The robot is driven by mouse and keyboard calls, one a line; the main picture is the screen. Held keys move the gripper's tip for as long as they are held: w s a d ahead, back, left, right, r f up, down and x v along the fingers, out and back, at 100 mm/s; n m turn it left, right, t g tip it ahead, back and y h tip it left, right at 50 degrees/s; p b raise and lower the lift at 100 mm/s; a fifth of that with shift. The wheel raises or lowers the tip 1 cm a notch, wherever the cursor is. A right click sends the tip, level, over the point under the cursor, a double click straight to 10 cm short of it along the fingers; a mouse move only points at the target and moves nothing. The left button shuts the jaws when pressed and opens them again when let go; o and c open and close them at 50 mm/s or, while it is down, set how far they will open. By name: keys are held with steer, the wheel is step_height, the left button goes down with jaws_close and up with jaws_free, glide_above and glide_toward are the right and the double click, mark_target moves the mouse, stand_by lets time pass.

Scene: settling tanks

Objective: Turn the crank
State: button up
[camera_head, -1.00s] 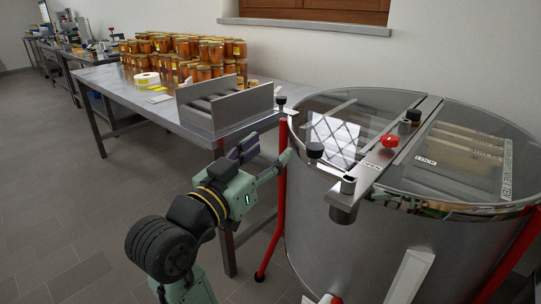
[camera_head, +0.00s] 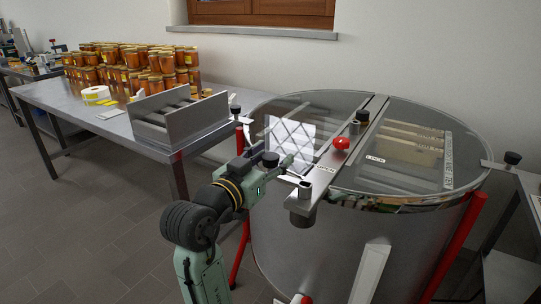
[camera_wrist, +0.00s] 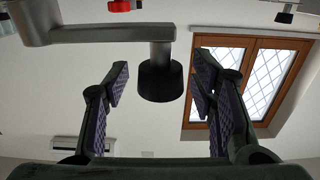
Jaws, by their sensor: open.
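The crank is a grey metal arm with a black knob (camera_head: 270,159), at the near left rim of a large steel drum (camera_head: 340,245) with a clear lid. In the wrist view the crank arm (camera_wrist: 95,34) comes in from the left, and its black knob (camera_wrist: 160,82) hangs between my two fingers. My gripper (camera_wrist: 161,77) is open, one finger on each side of the knob, with gaps visible on both sides. In the head view my gripper (camera_head: 276,156) reaches the knob from the left, and its fingers partly overlap it.
A red knob (camera_head: 341,143) sits on the lid's crossbar, near labels reading OPEN and LOCK. Red legs (camera_head: 459,245) support the drum. At left, a metal table (camera_head: 60,98) holds honey jars (camera_head: 130,65) and a metal rack (camera_head: 180,120). Floor is clear at lower left.

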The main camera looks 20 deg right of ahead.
steer(key=shift+c, duration=0.2)
jaws_close()
stand_by(0.5)
